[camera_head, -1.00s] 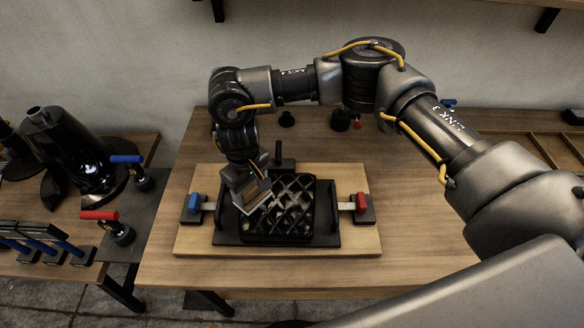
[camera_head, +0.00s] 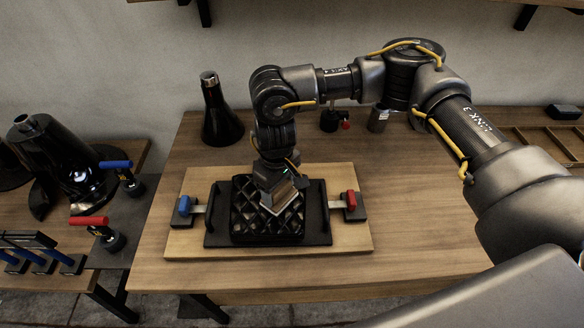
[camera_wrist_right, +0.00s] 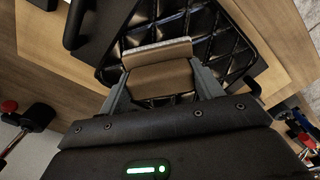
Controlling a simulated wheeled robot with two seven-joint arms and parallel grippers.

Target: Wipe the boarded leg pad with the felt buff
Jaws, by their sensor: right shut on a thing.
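The leg pad (camera_head: 252,218) is a black, diamond-quilted cushion lying flat on a black plate (camera_head: 319,220) on a pale wooden board (camera_head: 345,240). My right gripper (camera_head: 282,192) is over the right half of the pad, pointing down. It is shut on the felt buff, a brown block with a pale felt edge, seen between the fingers in the right wrist view (camera_wrist_right: 160,76). The buff is at the pad's quilted face; whether it touches cannot be told. The gripper and buff hide part of the pad. My left gripper is not in view.
A blue-handled clamp (camera_head: 184,208) and a red-handled clamp (camera_head: 351,205) flank the pad. A black conical bottle (camera_head: 219,112) stands at the back left of the table. Dividers (camera_head: 540,142) lie far right. The table's right front is clear.

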